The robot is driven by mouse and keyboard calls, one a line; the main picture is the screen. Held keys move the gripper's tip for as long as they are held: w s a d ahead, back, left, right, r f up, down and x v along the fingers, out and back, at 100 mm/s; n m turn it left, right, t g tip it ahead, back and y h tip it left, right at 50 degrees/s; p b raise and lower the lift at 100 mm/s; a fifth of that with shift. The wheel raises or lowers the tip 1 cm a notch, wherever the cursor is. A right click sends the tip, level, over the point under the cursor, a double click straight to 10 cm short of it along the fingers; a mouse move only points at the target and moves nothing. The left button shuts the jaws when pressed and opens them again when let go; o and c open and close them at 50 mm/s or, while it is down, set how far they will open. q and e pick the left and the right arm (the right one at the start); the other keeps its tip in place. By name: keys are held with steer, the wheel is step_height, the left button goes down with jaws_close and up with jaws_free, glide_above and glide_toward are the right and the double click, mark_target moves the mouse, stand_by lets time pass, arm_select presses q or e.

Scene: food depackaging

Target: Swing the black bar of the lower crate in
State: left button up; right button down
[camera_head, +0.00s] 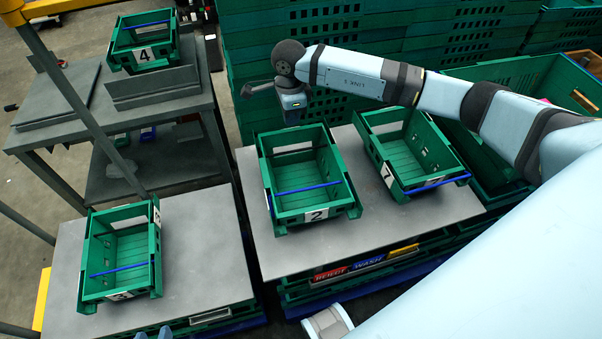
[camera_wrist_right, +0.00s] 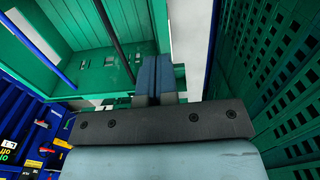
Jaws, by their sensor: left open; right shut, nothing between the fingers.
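A green crate labelled 2 (camera_head: 315,214) stands on the middle grey table, a blue bar (camera_head: 308,188) across it. My right gripper (camera_head: 291,117) points down by this crate's back edge, its fingers shut and empty. In the right wrist view the closed blue-grey fingers (camera_wrist_right: 156,78) are beside a green crate's wall and overlap it in the picture; contact cannot be told. A thin black bar (camera_wrist_right: 114,38) runs across that crate, left of the fingers. I cannot make it out clearly in the head view. My left gripper (camera_head: 153,334) is open, only its tips showing at the bottom edge.
Crate 7 (camera_head: 410,189) stands right of crate 2. Crate 3 (camera_head: 88,262) is on the left table and crate 4 (camera_head: 122,41) on the rear-left table. Stacked green crates (camera_head: 270,50) form a wall behind. The left table (camera_head: 205,255) is bare right of crate 3.

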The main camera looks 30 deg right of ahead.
steer(key=r, duration=0.2)
steer(key=r+p, duration=0.1)
steer(key=r, duration=0.1)
steer(key=r+p, duration=0.1)
steer(key=shift+w+d+r, duration=0.1)
steer(key=shift+w+r, duration=0.2)
steer(key=shift+r, duration=0.1)
